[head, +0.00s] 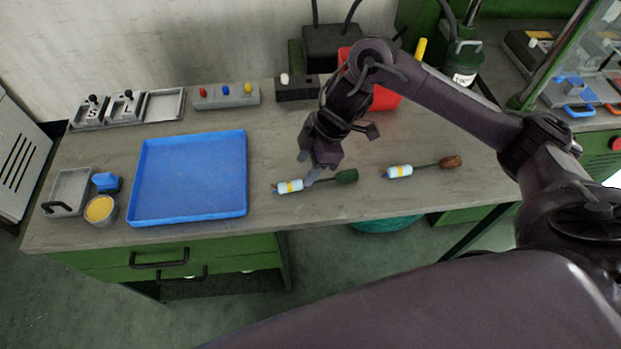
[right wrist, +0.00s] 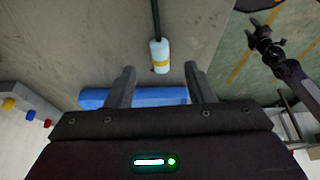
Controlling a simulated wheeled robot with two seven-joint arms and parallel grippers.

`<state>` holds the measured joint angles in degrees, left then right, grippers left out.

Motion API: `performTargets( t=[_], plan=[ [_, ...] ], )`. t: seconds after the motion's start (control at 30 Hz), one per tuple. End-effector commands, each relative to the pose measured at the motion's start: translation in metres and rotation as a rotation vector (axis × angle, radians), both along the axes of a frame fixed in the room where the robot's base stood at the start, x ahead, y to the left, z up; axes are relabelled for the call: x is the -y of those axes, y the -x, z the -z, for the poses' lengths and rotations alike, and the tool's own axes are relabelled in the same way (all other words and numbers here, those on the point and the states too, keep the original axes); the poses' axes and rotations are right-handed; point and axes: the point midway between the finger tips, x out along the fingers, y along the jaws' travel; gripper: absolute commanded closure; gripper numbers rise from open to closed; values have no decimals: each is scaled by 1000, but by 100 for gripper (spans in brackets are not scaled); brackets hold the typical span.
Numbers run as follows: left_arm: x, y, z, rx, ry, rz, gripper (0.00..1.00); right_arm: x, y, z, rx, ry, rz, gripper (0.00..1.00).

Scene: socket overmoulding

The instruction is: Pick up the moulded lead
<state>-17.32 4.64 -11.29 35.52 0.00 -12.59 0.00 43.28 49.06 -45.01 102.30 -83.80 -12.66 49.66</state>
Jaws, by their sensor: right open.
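Two leads lie on the bench, each with a pale blue-white moulded cylinder, a yellow band and a dark cable. The left one (head: 291,187) ends in a green piece (head: 346,176); the right one (head: 399,171) ends in a brown piece (head: 451,162). My right gripper (head: 309,168) is open and points down at the left lead, close to its cylinder and cable. In the right wrist view, its empty fingers (right wrist: 161,86) stand apart, with one lead's cylinder (right wrist: 160,55) seen beyond and between them. Contact cannot be told. My left gripper (right wrist: 266,42) shows small there, its jaws unclear.
A blue tray (head: 187,217) lies left of the leads. A cup of yellow material (head: 100,209) and a grey bin (head: 70,186) stand further left. A button box (head: 227,96) and a red bin (head: 384,98) are at the back. The bench's front edge is close to the leads.

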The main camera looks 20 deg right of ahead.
Motion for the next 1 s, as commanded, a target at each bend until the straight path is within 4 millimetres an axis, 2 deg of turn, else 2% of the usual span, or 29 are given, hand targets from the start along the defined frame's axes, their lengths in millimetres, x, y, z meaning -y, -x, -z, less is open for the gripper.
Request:
performTargets(
  t=[0.17, 0.4, 0.7, 1.0],
  plan=[
    [0, 11, 5, -16, -1, 3, 52, -8, 1, 23, -4, -4, 0, 52],
    [1, 1, -1, -2, 1, 4, 52, -19, -2, 51, 0, -1, 0, 52],
    [2, -7, -1, 10, 3, 4, 52, -20, -3, 55, 3, -1, 0, 53],
    [2, -4, -1, 5, 3, 3, 52, -20, -3, 55, 3, -1, 0, 92]
  ],
)
